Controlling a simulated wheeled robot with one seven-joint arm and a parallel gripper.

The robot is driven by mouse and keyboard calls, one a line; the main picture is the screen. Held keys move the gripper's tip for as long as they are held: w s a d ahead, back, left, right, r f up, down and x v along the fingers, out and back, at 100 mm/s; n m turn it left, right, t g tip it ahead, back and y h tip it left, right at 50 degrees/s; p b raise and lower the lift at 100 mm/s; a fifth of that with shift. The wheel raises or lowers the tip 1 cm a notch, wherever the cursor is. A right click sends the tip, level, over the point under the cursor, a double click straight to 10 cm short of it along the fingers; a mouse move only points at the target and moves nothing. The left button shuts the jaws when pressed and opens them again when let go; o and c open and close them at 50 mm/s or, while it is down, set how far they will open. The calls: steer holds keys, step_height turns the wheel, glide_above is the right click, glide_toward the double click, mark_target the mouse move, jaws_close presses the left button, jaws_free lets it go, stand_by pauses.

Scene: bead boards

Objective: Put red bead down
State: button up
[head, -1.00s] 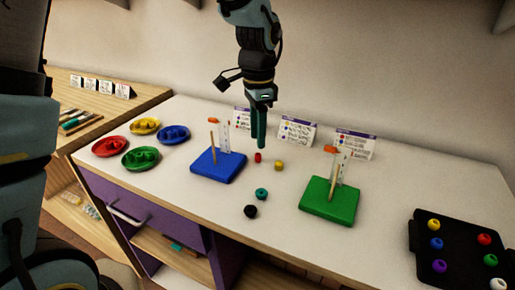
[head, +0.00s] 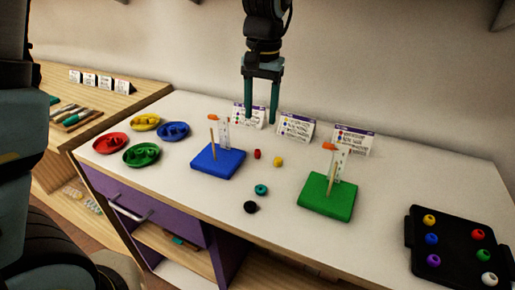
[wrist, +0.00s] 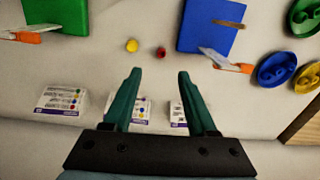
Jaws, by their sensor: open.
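The red bead (head: 257,154) lies on the white table, just right of the blue board (head: 218,161) and left of a yellow bead (head: 278,162). My gripper (head: 261,120) is open and empty, raised above the table behind the red bead. In the wrist view the red bead (wrist: 160,52) lies beyond my open fingertips (wrist: 159,72), between the yellow bead (wrist: 132,46) and the blue board (wrist: 211,26). Nothing is between the fingers.
A teal bead (head: 261,190) and a black bead (head: 250,207) lie in front. A green board (head: 327,197) with a peg stands right. Instruction cards (head: 297,127) stand along the back. Coloured dishes (head: 141,155) are at left. A black tray (head: 455,270) holds several beads at right.

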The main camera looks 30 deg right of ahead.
steer(key=n, duration=0.4)
steer(key=n+t+p, duration=0.1)
steer(key=n+p, duration=0.3)
steer(key=n, duration=0.7)
glide_above(257, 157)
steer(key=f, duration=0.4)
steer(key=d+f, duration=0.1)
steer(key=shift+f, duration=0.4)
steer(key=shift+w+a+f+p, duration=0.15)
steer(key=shift+f+p, duration=0.2)
steer(key=shift+f, duration=1)
steer(key=shift+w+a+f+p, duration=0.1)
steer(key=shift+f+p, duration=0.2)
steer(key=shift+f, duration=1)
steer(key=shift+c, duration=0.2)
jaws_close()
